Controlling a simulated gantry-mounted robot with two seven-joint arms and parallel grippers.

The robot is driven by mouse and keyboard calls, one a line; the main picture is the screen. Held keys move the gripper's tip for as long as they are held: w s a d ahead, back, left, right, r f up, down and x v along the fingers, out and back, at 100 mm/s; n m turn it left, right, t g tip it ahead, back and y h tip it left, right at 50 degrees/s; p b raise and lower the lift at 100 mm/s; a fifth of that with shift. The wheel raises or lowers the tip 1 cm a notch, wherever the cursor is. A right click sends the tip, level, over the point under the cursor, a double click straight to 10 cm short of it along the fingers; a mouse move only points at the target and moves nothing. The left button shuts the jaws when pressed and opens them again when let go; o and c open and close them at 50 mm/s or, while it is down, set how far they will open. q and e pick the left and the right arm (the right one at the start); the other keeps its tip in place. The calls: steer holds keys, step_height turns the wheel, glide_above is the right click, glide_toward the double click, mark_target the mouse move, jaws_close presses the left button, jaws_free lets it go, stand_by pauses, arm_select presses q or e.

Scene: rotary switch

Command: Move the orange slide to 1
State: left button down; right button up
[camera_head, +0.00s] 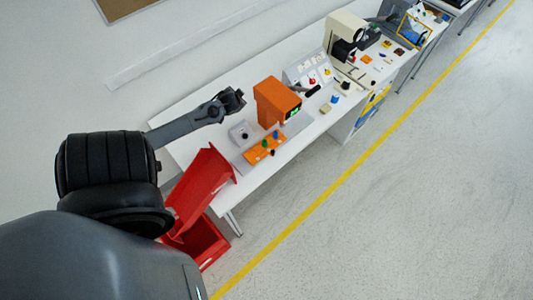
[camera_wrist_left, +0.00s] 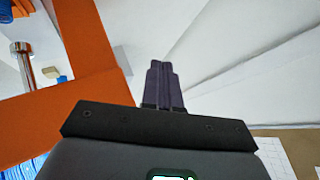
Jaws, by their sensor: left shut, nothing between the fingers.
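My left gripper (camera_head: 236,98) is above the white bench, left of the orange machine (camera_head: 276,103). In the left wrist view my gripper's dark fingers (camera_wrist_left: 163,68) are together and empty, pointing at a pale wall. The orange machine's frame (camera_wrist_left: 88,60) stands to their left, apart from the fingers, with a metal rod (camera_wrist_left: 25,66) inside its opening. An orange panel (camera_head: 258,155) with several coloured knobs lies in front of the machine. A small grey box (camera_head: 241,132) with a dark knob is beside it. I cannot make out a separate slide or a 1 mark. My right gripper is not seen.
A red bin (camera_head: 202,182) stands at the bench's near end. A sloped control panel (camera_head: 308,72) and a beige microscope-like machine (camera_head: 343,32) stand farther along the white bench (camera_head: 190,107). Small parts lie between them. The floor right of the bench is clear.

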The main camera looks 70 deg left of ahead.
arm_select(q)
steer(key=s+d+f+m+t+h, duration=0.25)
steer(key=d+m+h, duration=0.35)
steer(key=d, duration=0.4)
steer(key=s+d+f+m+t+h, duration=0.1)
steer(key=s+d+m+h, duration=0.25)
steer(key=d+m, duration=0.5)
steer(key=b, duration=0.9)
glide_toward(267, 147)
steer(key=w+d+f, duration=0.1)
steer(key=d, duration=0.1)
steer(key=w+d+f, duration=0.1)
steer(key=d, duration=0.1)
steer(key=d+f, duration=0.1)
steer(key=d, duration=0.1)
steer(key=shift+w+f, duration=0.1)
steer(key=shift+w, duration=0.3)
steer(key=shift+x, duration=0.95)
steer(key=shift+a, duration=0.1)
